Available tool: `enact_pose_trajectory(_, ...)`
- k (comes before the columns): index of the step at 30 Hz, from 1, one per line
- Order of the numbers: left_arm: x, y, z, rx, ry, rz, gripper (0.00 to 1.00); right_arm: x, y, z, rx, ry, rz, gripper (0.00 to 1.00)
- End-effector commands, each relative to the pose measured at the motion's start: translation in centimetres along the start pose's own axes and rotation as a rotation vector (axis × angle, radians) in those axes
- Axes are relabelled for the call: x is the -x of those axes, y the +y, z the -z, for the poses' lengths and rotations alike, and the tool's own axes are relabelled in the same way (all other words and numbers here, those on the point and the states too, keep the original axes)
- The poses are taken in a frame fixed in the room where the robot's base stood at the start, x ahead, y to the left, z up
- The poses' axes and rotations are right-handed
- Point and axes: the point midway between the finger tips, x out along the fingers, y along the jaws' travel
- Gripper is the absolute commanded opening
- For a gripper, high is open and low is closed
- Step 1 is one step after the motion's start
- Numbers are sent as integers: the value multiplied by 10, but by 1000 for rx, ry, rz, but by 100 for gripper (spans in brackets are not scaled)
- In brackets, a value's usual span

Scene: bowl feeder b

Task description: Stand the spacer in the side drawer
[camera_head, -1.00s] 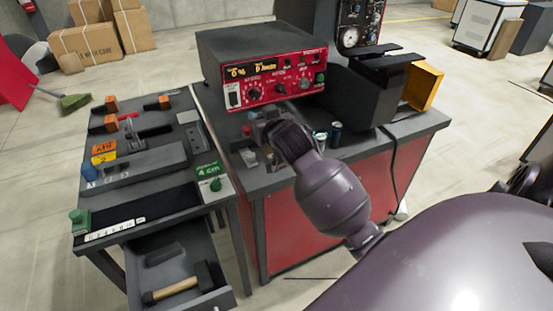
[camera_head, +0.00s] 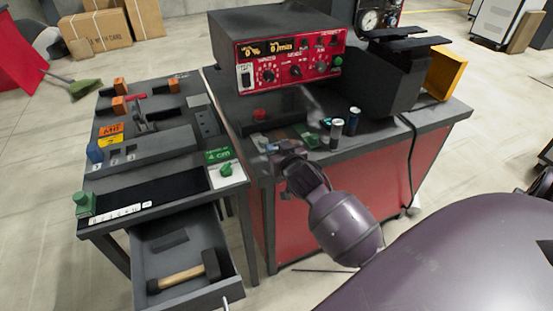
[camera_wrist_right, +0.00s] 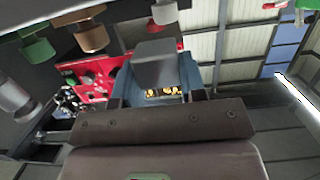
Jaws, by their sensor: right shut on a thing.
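My right gripper (camera_head: 270,148) is over the front left corner of the red bench. In the right wrist view, its blue-grey fingers (camera_wrist_right: 155,82) are shut on a grey block (camera_wrist_right: 156,60), which I take to be the spacer. In the head view the block is too small to tell apart from the gripper. The side drawer (camera_head: 150,262) is pulled open under the left table, below and left of the gripper. A hammer (camera_head: 182,276) lies in it, with a dark flat patch (camera_head: 170,240) behind. My left gripper is not in view.
The left table (camera_head: 145,198) carries clamps and a green knob (camera_head: 226,169). A control box (camera_head: 285,65) stands on the red bench (camera_head: 345,155), with two small cylinders (camera_head: 352,121) in front of it. A gap separates table and bench.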

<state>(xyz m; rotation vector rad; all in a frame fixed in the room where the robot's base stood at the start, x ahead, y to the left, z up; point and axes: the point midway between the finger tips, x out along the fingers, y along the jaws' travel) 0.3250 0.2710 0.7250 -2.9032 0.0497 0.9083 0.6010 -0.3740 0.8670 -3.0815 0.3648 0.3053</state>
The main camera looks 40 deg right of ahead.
Motion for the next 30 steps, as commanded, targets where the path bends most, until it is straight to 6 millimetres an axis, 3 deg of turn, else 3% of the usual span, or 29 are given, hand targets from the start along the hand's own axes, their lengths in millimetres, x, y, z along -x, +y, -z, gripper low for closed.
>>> enact_pose_trajectory(3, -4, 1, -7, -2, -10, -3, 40, -4, 0, -22, -1, -8, -1, 13)
enact_pose_trajectory(7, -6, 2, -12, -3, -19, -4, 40, -7, 0, -36, 1, -7, -1, 13)
enact_pose_trajectory(20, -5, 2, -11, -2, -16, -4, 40, -8, 0, -39, 0, -2, 0, 13)
enact_pose_trajectory(21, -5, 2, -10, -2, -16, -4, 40, -7, 0, -38, 0, -2, 0, 44)
enact_pose_trajectory(24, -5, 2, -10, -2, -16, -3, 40, -7, 0, -38, 0, -2, 0, 59)
enact_pose_trajectory(25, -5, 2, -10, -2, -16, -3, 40, -7, 0, -38, 0, -2, 0, 63)
enact_pose_trajectory(30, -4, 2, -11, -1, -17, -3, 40, -7, 0, -38, 0, -2, 0, 63)
